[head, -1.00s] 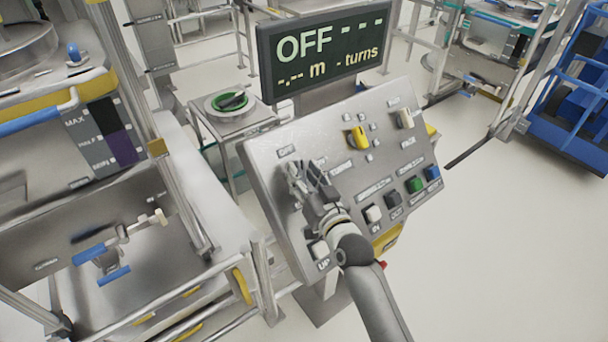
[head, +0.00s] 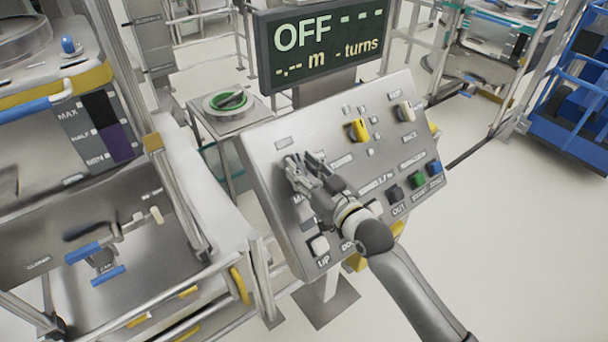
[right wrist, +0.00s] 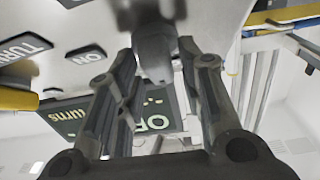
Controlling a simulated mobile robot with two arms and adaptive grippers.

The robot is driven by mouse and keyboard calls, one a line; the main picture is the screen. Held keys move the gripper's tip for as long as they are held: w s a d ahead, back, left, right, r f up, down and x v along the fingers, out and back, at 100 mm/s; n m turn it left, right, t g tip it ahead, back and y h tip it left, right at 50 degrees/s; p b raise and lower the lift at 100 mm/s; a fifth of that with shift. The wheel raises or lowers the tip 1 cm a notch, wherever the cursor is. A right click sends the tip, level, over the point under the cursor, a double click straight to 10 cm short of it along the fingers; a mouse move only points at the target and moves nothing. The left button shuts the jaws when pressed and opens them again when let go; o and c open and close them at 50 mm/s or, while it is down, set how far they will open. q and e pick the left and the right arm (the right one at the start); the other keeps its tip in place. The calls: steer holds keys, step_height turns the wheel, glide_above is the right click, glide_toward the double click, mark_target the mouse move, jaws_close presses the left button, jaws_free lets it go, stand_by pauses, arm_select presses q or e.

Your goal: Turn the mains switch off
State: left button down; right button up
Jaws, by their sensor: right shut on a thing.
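The sloped grey control panel (head: 262,160) stands in the middle of the head view. My right gripper (head: 302,165) is at the panel's upper left, over the mains switch, and hides it there. In the right wrist view the gripper (right wrist: 157,50) is shut on the dark grey mains switch (right wrist: 156,58), one finger on each side. An ON label (right wrist: 86,55) shows beside the switch. The display (head: 325,45) behind the panel reads OFF, with dashes for metres and turns. My left gripper is not in view.
The panel also carries a yellow knob (head: 358,130), a light switch (head: 404,112) and green (head: 417,180) and blue (head: 433,169) buttons. A steel machine frame (head: 180,205) stands close on the left.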

steer(key=shift+r+n+y, duration=0.2)
steer(key=shift+n+y, duration=0.1)
steer(key=shift+n, duration=0.1)
steer(key=o, duration=0.7)
steer(key=shift+w+a+f, duration=0.1)
steer(key=shift+w, duration=0.05)
steer(key=shift+f, duration=0.1)
steer(key=v, duration=1.2)
steer(key=shift+r, duration=0.2)
